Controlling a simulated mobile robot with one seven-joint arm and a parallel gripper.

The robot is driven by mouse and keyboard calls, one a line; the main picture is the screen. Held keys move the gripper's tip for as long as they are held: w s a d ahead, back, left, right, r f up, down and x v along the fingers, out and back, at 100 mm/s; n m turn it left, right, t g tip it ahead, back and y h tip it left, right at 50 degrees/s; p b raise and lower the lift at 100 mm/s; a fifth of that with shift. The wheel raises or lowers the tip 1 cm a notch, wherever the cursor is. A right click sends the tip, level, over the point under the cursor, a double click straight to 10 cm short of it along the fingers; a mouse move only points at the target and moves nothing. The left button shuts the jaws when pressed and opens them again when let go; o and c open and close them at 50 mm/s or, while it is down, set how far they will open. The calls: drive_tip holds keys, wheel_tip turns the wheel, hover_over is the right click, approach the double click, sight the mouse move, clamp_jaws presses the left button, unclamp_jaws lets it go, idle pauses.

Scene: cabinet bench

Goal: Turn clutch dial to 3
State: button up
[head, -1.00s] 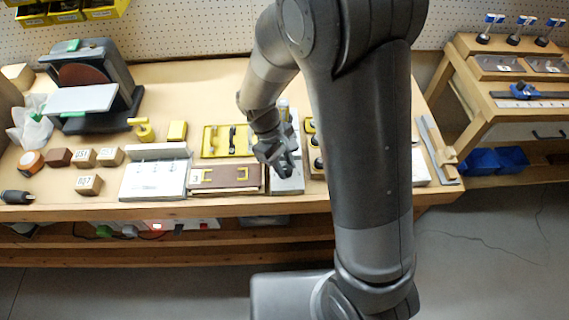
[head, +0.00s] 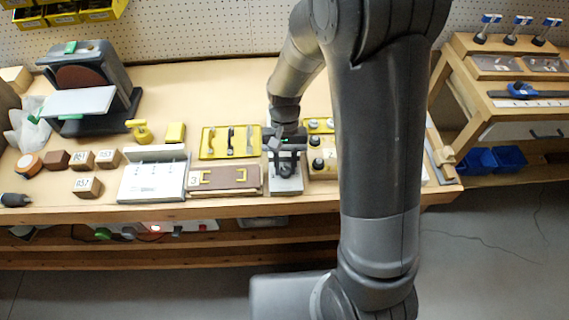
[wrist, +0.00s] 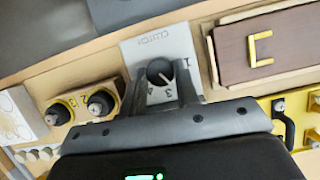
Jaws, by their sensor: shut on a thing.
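The clutch plate (wrist: 155,48) is pale grey with the word CLUTCH and printed numbers; 1, 3 and 4 show. The clutch dial (wrist: 159,71) is a small dark round knob with a white pointer line. The line slants toward the side of the 3, but I cannot tell if it lines up exactly. My gripper (wrist: 164,88) is shut on the dial, one finger on each side. The right finger may hide the 2. In the head view the clutch plate (head: 286,186) sits near the bench's front edge, with my gripper (head: 286,169) over it and hiding the dial.
A wooden block with black knobs (head: 318,165) stands close right. A yellow tray (head: 229,142) lies behind the panel. The bench behind these is mostly clear.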

drive_tip(key=m+y, duration=0.1)
drive_tip(key=m, duration=0.2)
drive_tip(key=m+y, duration=0.1)
drive_tip(key=m, duration=0.2)
drive_tip(key=shift+d+t, duration=0.2)
drive_tip(key=shift+t, duration=0.2)
idle(0.3)
drive_tip(key=o, duration=1)
drive_tip(key=shift+c, duration=0.2)
drive_tip(key=v, duration=1)
drive_tip(key=shift+d+r, duration=0.2)
drive_tip(key=shift+r, duration=0.15)
